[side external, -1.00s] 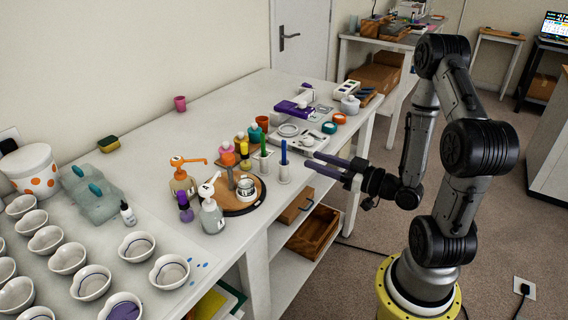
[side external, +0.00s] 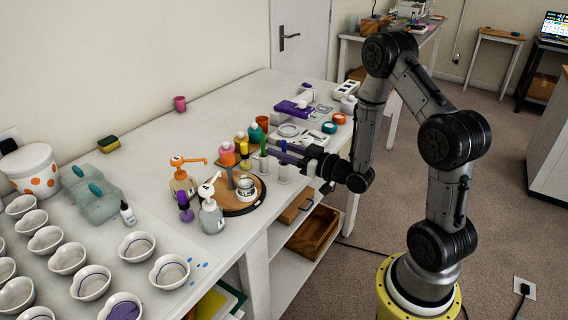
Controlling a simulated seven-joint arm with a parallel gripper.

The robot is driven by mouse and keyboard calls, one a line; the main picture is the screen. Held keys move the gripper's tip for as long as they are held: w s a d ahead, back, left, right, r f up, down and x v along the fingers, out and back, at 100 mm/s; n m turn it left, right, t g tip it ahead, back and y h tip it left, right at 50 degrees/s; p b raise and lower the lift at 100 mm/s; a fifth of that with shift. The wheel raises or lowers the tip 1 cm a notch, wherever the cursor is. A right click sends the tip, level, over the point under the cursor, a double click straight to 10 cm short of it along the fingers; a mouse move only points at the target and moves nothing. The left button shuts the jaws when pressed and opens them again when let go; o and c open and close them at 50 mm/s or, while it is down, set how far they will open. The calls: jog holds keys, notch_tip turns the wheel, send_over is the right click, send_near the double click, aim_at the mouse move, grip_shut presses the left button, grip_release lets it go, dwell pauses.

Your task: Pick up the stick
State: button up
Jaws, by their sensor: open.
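A grey upright stick (side external: 230,178) also shows on the round wooden board. Which one the task means is not clear. My gripper (side external: 271,149) is open, with its purple-grey fingers pointing left at the height of the green and blue sticks. Whether the fingers touch or straddle either stick cannot be told from this view.
The round board (side external: 249,208) carries a small jar (side external: 246,187). Pump bottles (side external: 211,216) and several coloured bottles stand close by on the left. A scale and a purple device (side external: 293,108) lie behind. Several white cups (side external: 137,247) fill the front left. The back left tabletop is mostly clear.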

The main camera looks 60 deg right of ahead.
jog(key=shift+w, duration=1.1)
grip_shut()
